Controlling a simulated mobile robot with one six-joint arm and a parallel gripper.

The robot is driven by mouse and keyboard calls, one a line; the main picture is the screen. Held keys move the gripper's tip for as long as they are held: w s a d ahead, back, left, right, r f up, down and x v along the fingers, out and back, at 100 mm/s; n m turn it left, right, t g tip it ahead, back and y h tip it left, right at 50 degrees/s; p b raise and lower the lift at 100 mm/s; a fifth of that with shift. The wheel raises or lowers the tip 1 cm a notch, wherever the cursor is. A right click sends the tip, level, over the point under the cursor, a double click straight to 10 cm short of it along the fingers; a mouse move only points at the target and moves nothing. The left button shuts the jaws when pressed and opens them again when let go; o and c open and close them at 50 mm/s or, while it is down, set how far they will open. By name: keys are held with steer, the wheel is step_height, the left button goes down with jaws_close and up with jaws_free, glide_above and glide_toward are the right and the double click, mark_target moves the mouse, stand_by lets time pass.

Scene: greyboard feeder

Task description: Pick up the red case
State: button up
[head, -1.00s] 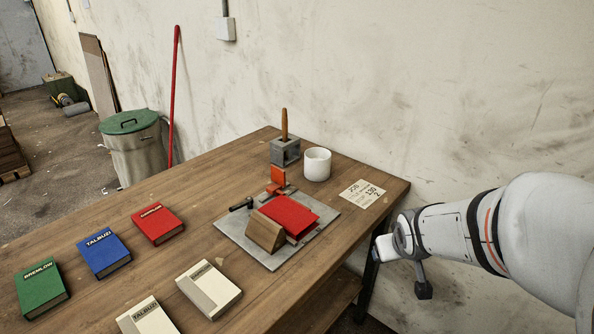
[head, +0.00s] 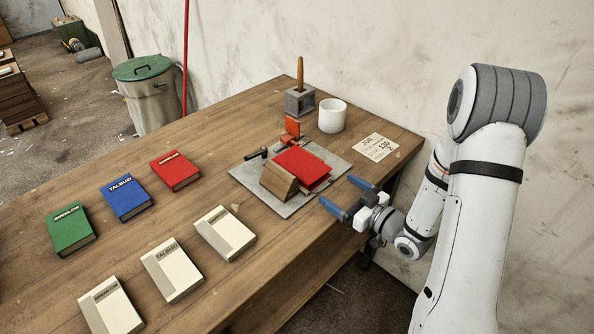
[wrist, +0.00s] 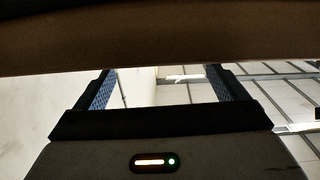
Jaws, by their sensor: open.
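A red case (head: 176,171) with lettering on its cover lies flat on the table, at the right end of a row with a blue case (head: 126,198) and a green case (head: 70,230). A separate red, folded piece (head: 303,166) rests against a wooden wedge (head: 278,181) on a grey plate. My gripper (head: 347,196) is open and empty at the table's right edge, its blue fingers pointing left toward the plate. It is well apart from the red case. The open fingers also show in the wrist view (wrist: 160,88), with no case between them.
Several white-and-grey cases (head: 171,270) lie in front of the coloured ones. A white cup (head: 332,115), a grey holder (head: 299,102) and a paper card (head: 373,147) stand or lie toward the back. A brown band (wrist: 160,45) crosses the wrist view.

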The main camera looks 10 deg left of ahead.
mark_target(321, 176)
steer(key=shift+w+a+r+y, duration=0.15)
steer(key=shift+a+y, duration=0.15)
steer(key=shift+a, duration=0.2)
steer(key=p+x, duration=0.2)
steer(key=x, duration=0.5)
steer(key=shift+d, duration=0.1)
steer(key=shift+c, duration=0.4)
steer(key=c, duration=0.6)
steer(key=shift+o, duration=0.2)
steer(key=shift+d+r, duration=0.15)
